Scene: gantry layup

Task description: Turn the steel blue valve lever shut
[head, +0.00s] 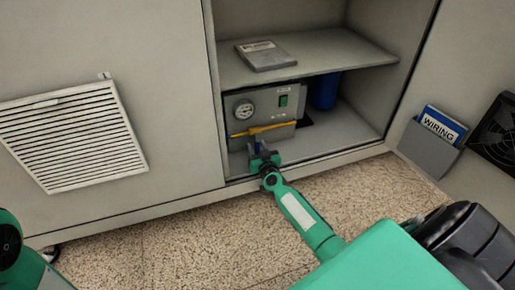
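A grey unit (270,108) with a round gauge (244,111) and a green switch (283,101) stands on the cabinet's lower level. A yellow bar (275,127) runs across its lower front. A small blue part (257,147), possibly the steel blue valve lever, shows just below the bar, mostly hidden by my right gripper. My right gripper (261,158) is at the unit's lower front, at this blue part. Whether its fingers touch or close on it is too small to tell. Only part of my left arm shows at the lower left; its gripper is out of view.
A shelf (330,52) with a grey book-like item (266,55) hangs above the unit. A dark blue cylinder (325,91) stands behind right. A wiring folder (442,123) sits in a door pocket (428,150) at right. A vent (75,137) is on the left panel.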

